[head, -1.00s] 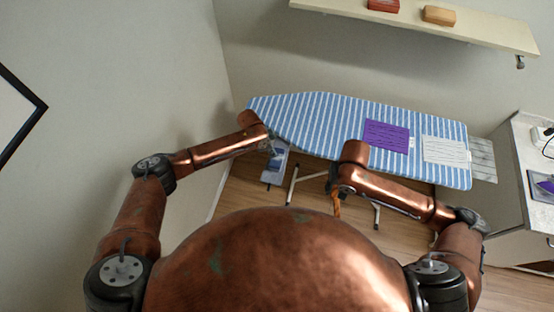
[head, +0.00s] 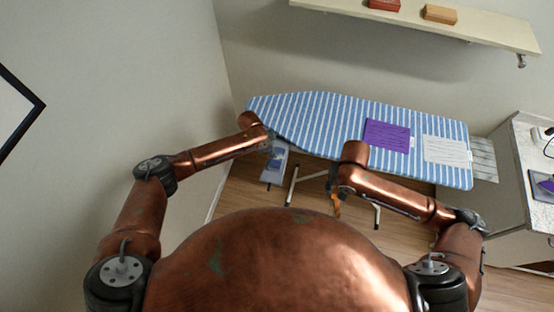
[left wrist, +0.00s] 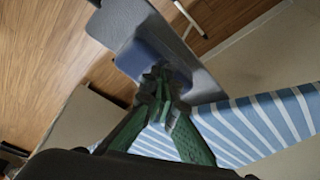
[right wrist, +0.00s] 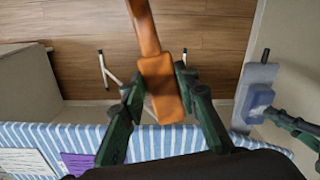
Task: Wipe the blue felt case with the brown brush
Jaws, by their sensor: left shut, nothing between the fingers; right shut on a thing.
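The blue felt case (left wrist: 140,62) lies on a grey panel by the ironing board; it also shows in the right wrist view (right wrist: 260,100) and, small, in the head view (head: 275,165). My left gripper (left wrist: 160,82) is shut and empty, its fingertips in front of the case's edge; whether they touch it I cannot tell. It also shows in the head view (head: 271,142). My right gripper (right wrist: 157,88) is shut on the brown brush (right wrist: 163,92), an orange-brown block with a long handle. In the head view the brush (head: 337,206) hangs below the right gripper, apart from the case.
The blue-striped ironing board (head: 310,115) carries a purple cloth (head: 387,134) and a white cloth (head: 445,150). A wall shelf (head: 470,32) with a red block and a tan block is above. A counter (head: 520,160) stands right. A wall closes the left side.

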